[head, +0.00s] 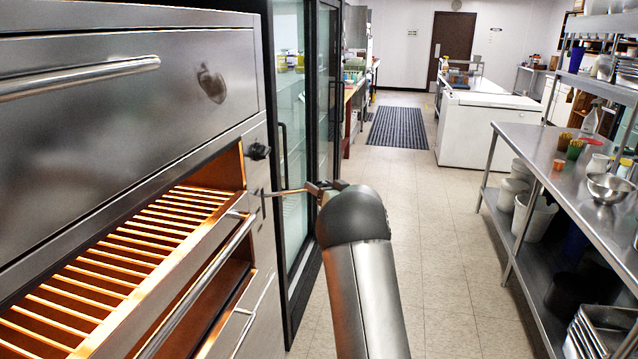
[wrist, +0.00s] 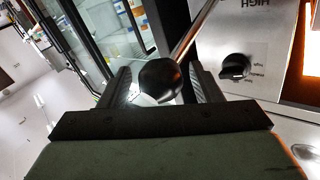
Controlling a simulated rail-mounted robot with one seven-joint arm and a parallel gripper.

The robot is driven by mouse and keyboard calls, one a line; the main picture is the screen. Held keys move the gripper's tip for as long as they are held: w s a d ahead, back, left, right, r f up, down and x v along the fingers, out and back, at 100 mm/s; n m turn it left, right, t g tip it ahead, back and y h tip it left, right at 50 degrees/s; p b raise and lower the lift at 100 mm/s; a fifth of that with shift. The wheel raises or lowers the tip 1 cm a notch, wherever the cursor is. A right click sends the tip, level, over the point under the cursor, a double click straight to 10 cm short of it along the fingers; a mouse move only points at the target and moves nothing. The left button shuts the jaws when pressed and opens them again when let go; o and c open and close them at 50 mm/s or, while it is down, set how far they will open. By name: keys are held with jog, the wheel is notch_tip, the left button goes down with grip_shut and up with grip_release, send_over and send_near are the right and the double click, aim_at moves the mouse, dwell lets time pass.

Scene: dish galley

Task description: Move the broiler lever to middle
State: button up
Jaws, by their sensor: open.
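The broiler lever (head: 287,193) is a thin metal rod that sticks out of a slot in the broiler's front panel in the head view. In the wrist view the lever (wrist: 191,35) ends in a black ball knob (wrist: 160,80). My gripper (head: 318,187) is open, with one finger on each side of the ball. I cannot tell whether either finger touches it. An upside-down HIGH label (wrist: 262,3) is on the panel near the rod in the wrist view. The lever's exact position along its slot is hard to tell.
The broiler's glowing grill rack (head: 150,235) and rail handle (head: 210,275) are to the left. A black dial (head: 258,151) is above the lever. A glass-door fridge (head: 300,110) stands behind. A steel table (head: 560,180) is at right.

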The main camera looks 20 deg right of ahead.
jog(key=shift+w+a, duration=0.2)
jog(key=shift+w, duration=0.45)
grip_shut()
notch_tip(320, 180, down, 8)
jog(key=d+m+t+b, duration=0.1)
jog(key=m+t+b, duration=0.1)
jog(key=b, duration=0.7)
jog(key=shift+s+f, duration=0.2)
jog(key=shift+s, duration=0.2)
